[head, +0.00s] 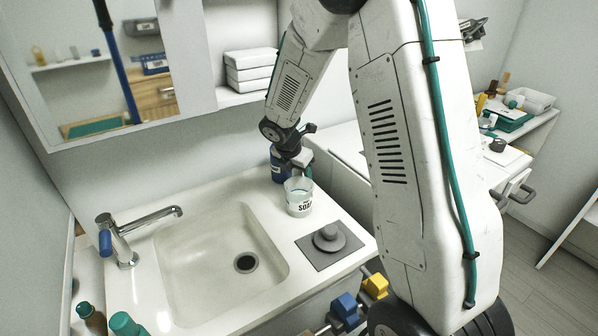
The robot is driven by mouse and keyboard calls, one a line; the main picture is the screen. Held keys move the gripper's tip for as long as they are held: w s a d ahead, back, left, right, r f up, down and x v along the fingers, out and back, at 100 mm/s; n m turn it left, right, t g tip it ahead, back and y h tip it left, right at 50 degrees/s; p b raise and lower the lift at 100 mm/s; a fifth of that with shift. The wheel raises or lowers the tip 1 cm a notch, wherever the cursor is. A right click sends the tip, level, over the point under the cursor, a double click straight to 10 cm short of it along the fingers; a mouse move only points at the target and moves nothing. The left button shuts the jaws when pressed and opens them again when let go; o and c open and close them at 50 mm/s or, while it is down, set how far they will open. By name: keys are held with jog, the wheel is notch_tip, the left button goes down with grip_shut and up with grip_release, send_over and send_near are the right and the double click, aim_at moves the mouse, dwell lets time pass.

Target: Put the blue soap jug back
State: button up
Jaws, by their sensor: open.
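A dark blue container (277,168), which looks like the blue soap jug, stands at the back right of the sink counter, near the wall. My gripper (298,161) is open at its upper right side and hides part of it. I cannot tell whether they touch or whether the jaws are around it. A pale, see-through tub (299,198) with a "SOAP" label stands upright just in front, below my gripper in the picture.
The white sink (205,245) is empty, with a tap (117,240) at its left. A grey pad with a round knob (328,238) lies right of the sink. A mirrored cabinet with folded towels (250,72) hangs above the counter.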

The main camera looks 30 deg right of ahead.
jog(key=s+a+r+m, duration=0.2)
jog(key=s+r+m, duration=0.15)
jog(key=r, duration=0.45)
jog(key=s+a+r+m, duration=0.3)
jog(key=s+r, duration=0.2)
jog(key=r, duration=0.2)
jog(key=s+a+r+m+y, duration=0.1)
jog(key=s+a+r+m, duration=0.1)
jog(key=s+m, duration=0.3)
jog(key=s+a+r+m+y, duration=0.1)
jog(key=s+m, duration=0.4)
jog(key=s, duration=0.7)
jog(key=s+a+r+m+y, duration=0.2)
jog(key=s+a+m, duration=0.3)
jog(key=s, duration=0.4)
jog(key=shift+s+r+m+g, duration=0.2)
jog(key=shift+r+m+g, duration=0.1)
jog(key=shift+r+m, duration=0.2)
